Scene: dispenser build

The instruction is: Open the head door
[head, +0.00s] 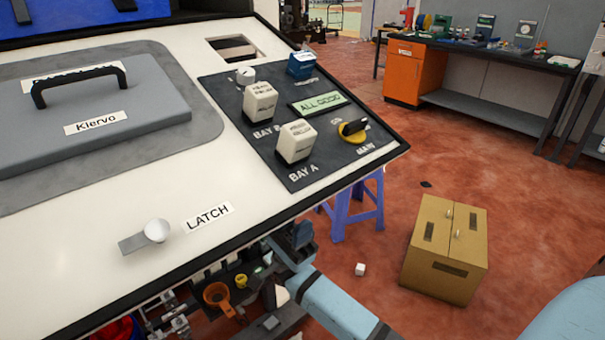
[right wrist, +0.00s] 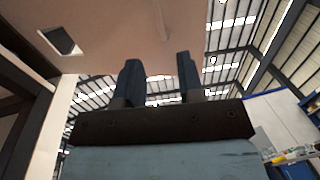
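A grey raised door panel (head: 95,115) labelled "Kierva" lies closed on the sloping white console top, at the left of the head view. It has a black handle (head: 78,78); the handle partly covers another label. A white round latch knob (head: 157,230) on a small grey plate sits near the console's front edge, beside the "LATCH" label (head: 208,218). My right gripper (head: 298,236) is low, beyond the front edge of the console. In the right wrist view my right gripper (right wrist: 158,75) points upward, its two fingers apart with nothing between them. My left gripper is out of view.
A black control panel (head: 330,135) carries white buttons, a yellow knob and an "ALL GOOD" display. A cardboard box (head: 447,245) and purple stool (head: 357,210) stand on the red floor at right. Small parts sit under the console's front edge. A workbench (head: 480,105) stands behind.

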